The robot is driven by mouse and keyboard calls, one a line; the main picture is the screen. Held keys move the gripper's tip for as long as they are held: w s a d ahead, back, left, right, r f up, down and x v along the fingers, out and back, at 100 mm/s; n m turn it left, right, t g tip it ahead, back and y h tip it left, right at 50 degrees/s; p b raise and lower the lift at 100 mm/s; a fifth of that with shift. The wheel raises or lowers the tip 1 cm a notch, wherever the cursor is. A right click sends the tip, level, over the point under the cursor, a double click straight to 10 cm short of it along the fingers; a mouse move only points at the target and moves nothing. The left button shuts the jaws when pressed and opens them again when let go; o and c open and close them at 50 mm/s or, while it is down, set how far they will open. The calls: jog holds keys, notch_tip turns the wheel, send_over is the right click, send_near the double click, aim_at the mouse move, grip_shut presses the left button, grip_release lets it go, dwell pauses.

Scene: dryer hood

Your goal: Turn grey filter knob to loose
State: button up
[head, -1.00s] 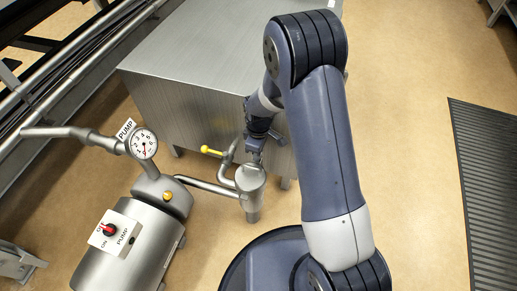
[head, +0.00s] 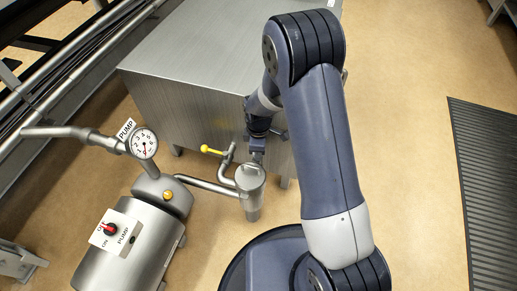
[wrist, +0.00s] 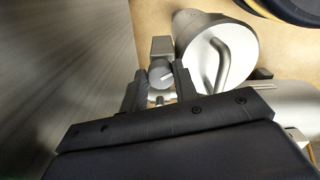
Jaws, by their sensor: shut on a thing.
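The grey filter knob (wrist: 160,73) is a small round knob with a pale line on its face, seen in the wrist view. My gripper (wrist: 161,69) has one finger on each side of the knob and is shut on it. In the head view the filter (head: 250,180) stands below my gripper (head: 257,147). The knob cannot be made out there, and its loose mark is not readable in either view.
A large steel box (head: 200,85) stands close beside my gripper. A yellow valve handle (head: 211,150) and pipes lie left of the filter. The pump (head: 130,245), with a red switch (head: 109,229) and a gauge (head: 144,144), is at lower left.

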jog(key=o, duration=1)
notch_tip(320, 180, up, 11)
jog(key=p, duration=0.3)
jog(key=shift+f, duration=0.1)
notch_tip(320, 180, down, 11)
jog(key=b, duration=0.3)
